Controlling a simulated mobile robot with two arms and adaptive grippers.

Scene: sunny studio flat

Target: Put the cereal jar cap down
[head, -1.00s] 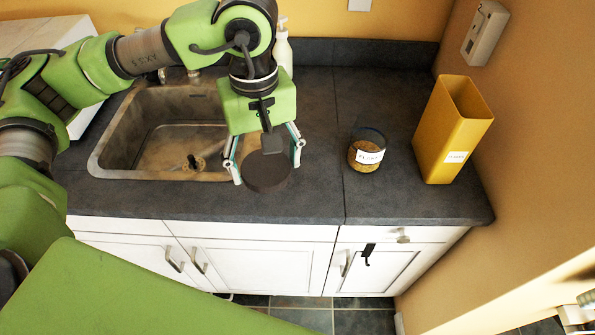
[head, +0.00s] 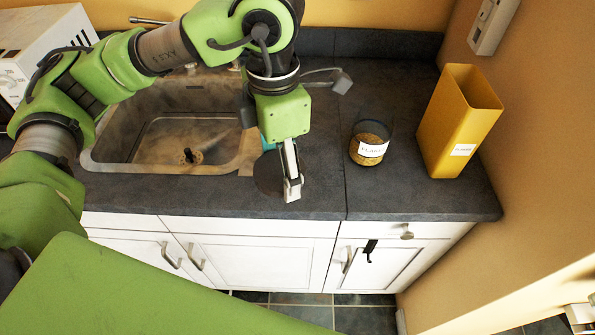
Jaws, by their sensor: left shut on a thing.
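The cereal jar cap (head: 267,174) is a dark round disc, partly hidden behind my left gripper. My left gripper (head: 290,188) is shut on the cap over the front part of the dark counter, right of the sink. I cannot tell whether the cap touches the counter. The cereal jar (head: 369,146), a clear jar of flakes with a white label, stands uncapped on the counter to the right of the gripper. My right gripper is not in view.
A tall yellow container (head: 455,125) stands right of the jar near the wall. The sink (head: 165,125) lies left of the gripper. The dark counter (head: 330,195) is clear between gripper and jar. A white box-like appliance (head: 38,55) stands at the far left.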

